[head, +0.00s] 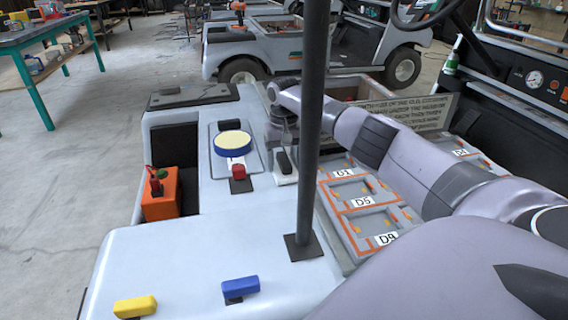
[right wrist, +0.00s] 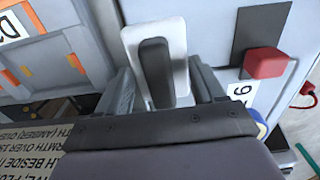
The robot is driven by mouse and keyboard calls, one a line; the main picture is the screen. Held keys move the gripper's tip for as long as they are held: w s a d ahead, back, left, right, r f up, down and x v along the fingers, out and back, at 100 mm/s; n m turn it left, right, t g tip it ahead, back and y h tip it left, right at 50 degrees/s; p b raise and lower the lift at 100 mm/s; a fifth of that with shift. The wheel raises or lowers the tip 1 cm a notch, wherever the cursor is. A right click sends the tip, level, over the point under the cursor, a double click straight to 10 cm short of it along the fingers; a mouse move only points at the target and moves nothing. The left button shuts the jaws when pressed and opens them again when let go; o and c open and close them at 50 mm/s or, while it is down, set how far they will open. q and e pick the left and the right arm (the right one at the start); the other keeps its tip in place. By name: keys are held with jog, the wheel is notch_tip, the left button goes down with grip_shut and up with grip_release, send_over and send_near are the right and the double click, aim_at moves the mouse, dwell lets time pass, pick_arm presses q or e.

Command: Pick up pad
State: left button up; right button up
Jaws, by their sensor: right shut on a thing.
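A small white pad with a dark grey raised bar (head: 284,162) is on the pale cart body, left of the dark upright post. In the right wrist view the white pad (right wrist: 180,45) lies between the fingers, its grey bar toward me. My right gripper (head: 284,138) reaches in from the right behind the post and is shut on this pad. It also shows in the right wrist view (right wrist: 163,88). I cannot tell whether the pad is touching the surface below. My left gripper is not in view.
The dark post (head: 312,120) stands close to my right arm. A round blue-rimmed cream disc (head: 233,143) and a red block (head: 238,170) are left of the pad. Labelled orange-edged bays (head: 350,190) lie right. Blue (head: 240,286) and yellow (head: 134,306) blocks are in front.

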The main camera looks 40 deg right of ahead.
aim_at(284, 158)
pick_arm(q)
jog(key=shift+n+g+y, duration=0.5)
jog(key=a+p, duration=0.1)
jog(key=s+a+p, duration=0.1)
jog(key=p, duration=0.1)
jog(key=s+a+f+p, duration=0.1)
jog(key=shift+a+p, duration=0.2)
jog(key=shift+p, duration=0.2)
pick_arm(e)
notch_tip(284, 158, up, 20)
jog(key=shift+f, duration=0.25)
jog(key=o, duration=0.4)
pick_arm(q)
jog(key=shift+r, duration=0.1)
pick_arm(e)
jog(key=c, duration=0.3)
